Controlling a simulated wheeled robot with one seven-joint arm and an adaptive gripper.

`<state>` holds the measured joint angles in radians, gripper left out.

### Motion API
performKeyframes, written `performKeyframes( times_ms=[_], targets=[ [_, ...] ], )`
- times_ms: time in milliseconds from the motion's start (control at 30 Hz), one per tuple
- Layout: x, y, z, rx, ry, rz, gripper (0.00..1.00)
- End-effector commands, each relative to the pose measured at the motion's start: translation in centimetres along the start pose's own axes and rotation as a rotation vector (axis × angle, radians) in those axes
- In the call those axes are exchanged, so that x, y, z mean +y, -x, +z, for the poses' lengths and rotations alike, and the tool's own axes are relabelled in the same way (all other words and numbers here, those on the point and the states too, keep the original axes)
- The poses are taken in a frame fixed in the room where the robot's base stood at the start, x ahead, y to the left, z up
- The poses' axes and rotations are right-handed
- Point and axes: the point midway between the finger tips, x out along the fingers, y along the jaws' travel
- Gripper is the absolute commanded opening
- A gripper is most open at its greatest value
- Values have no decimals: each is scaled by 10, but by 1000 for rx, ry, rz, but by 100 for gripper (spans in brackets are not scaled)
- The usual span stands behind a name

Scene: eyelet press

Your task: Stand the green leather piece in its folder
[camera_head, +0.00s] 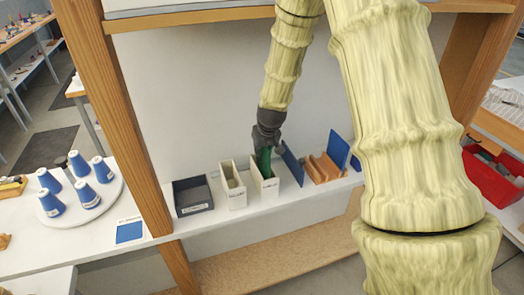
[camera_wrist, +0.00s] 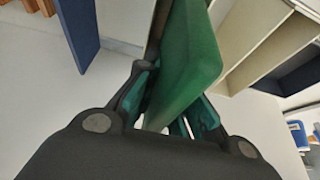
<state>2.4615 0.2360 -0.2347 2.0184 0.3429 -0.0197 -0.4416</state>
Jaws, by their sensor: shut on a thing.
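The green leather piece (camera_head: 264,161) is held upright in my gripper (camera_head: 268,142), at the right one of two narrow cream folders (camera_head: 265,189). In the head view its lower end overlaps that folder's open top; I cannot tell how deep it sits. In the wrist view the green piece (camera_wrist: 188,62) is clamped between the fingers of my gripper (camera_wrist: 172,105) and reaches away from them. The open cream folders (camera_wrist: 262,45) show beside it on the right. The folder labels are too small to read.
The left cream folder (camera_head: 233,187) and a dark grey tray (camera_head: 193,196) stand to the left. A leaning blue panel (camera_head: 292,163) and a wooden rack (camera_head: 322,169) stand close on the right. A wooden post (camera_head: 128,115) and blue cones (camera_head: 87,194) are further left.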

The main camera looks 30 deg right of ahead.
Motion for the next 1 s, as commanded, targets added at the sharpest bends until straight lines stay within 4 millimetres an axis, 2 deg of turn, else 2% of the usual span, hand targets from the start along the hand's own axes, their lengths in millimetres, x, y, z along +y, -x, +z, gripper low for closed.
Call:
performKeyframes(
  times_ms=[600,1000],
  targets=[
    [0,-22,9,-1,-1,0,0],
    [0,-26,11,0,0,0,0]
  ],
)
